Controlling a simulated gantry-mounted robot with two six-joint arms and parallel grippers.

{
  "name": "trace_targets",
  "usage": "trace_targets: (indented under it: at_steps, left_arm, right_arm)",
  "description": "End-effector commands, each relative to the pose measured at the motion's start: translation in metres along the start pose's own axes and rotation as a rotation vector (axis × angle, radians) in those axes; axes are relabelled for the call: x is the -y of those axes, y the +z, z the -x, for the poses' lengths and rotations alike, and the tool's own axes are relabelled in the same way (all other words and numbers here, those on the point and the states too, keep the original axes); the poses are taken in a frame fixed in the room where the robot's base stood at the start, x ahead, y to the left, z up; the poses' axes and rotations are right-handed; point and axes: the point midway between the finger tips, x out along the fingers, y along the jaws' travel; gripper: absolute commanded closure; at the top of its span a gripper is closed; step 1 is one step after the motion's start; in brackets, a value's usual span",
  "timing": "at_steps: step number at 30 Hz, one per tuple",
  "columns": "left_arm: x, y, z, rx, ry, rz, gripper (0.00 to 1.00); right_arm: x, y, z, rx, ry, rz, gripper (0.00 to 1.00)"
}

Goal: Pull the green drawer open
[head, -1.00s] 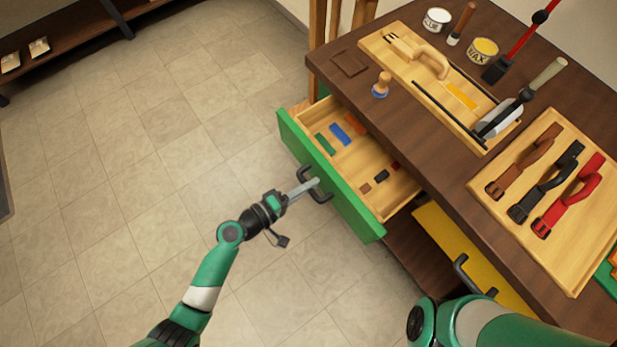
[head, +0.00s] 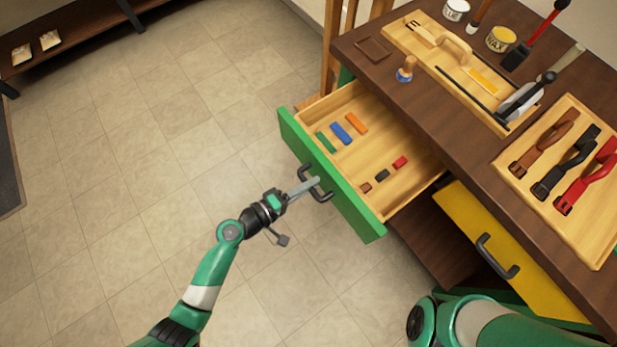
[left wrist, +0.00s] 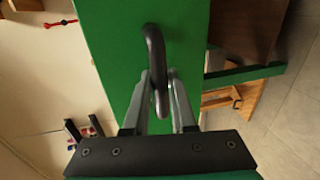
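The green drawer (head: 353,213) stands well out from the dark wooden workbench, and its wooden interior shows. Its dark handle (head: 323,196) is on the green front. My left gripper (head: 316,182) is at the handle. In the left wrist view its two fingers (left wrist: 161,80) lie on either side of the handle bar (left wrist: 154,42) and are shut on it. The green drawer front (left wrist: 112,55) fills the middle of that view. My right gripper is out of view; only part of my right arm shows at the lower right.
Several small coloured blocks lie in the drawer, including a blue one (head: 341,133). A yellow drawer (head: 530,270) sits to the right, with its own handle (head: 496,258). Tools and straps lie on the workbench top (head: 455,125). The tiled floor (head: 150,150) at left is clear.

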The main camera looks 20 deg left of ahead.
Motion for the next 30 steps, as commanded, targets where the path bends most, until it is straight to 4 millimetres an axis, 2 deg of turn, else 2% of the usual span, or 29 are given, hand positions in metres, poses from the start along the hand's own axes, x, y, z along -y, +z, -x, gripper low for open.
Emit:
trace_targets:
  at_steps: [1, 4, 20, 23, 30]
  left_arm:
    - [0.000, 0.000, 0.000, 0.000, 0.000, 0.000, 0.65]
    - [0.000, 0.000, 0.000, 0.000, 0.000, 0.000, 0.48]
    - [0.000, 0.000, 0.004, 0.000, 0.000, 0.001, 0.48]
    - [-0.001, -0.001, 0.018, -0.003, -0.001, 0.004, 0.48]
    - [-0.001, -0.002, 0.076, -0.009, -0.002, 0.005, 0.48]
  right_arm:
    - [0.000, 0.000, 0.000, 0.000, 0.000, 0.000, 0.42]
    - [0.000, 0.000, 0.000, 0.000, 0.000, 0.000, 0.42]
    - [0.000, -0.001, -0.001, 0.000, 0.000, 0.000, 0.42]
    - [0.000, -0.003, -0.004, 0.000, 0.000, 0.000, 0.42]
    - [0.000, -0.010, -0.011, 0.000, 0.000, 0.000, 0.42]
